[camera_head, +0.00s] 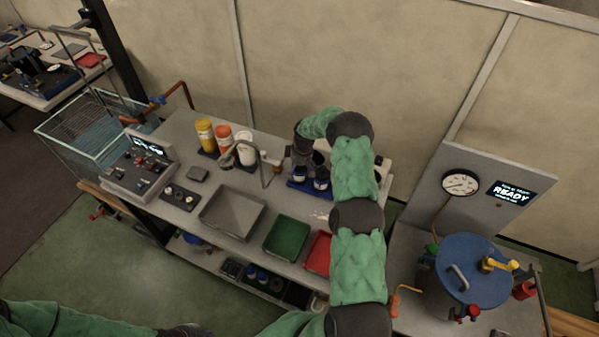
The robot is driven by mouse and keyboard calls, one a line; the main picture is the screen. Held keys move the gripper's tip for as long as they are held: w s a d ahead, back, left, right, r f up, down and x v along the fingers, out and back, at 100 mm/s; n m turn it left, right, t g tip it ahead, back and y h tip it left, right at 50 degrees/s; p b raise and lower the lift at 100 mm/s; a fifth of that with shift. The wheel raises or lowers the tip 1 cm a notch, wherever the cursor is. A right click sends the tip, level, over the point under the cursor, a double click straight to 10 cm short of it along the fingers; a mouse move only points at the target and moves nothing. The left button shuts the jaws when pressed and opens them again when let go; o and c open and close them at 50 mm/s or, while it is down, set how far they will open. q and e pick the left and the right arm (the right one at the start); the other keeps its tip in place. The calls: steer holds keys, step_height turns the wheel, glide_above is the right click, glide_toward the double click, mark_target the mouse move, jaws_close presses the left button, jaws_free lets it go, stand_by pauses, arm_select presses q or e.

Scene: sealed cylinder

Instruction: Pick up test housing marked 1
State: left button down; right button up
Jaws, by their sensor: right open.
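Dark cylindrical housings with pale tops stand on a blue tray (292,183) at the back of the bench. One housing (299,174) is at the left and another housing (320,183) is just right of it. Their number marks are too small to read, so I cannot tell which is 1. My right gripper (302,157) is open and points down just above and behind the housings. My forearm hides the tray's right side. I cannot tell if the fingers touch a housing. My left arm shows only at the bottom left edge, its gripper out of view.
On the bench are a grey sink (232,213), a curved faucet, a green tray (286,240), a red tray (318,252) and several bottles (206,135). A blue-lidded vessel (474,270) and a gauge (460,184) stand at right. A panel reads READY.

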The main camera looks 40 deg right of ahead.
steer(key=shift+c, duration=0.3)
steer(key=c, duration=1.6)
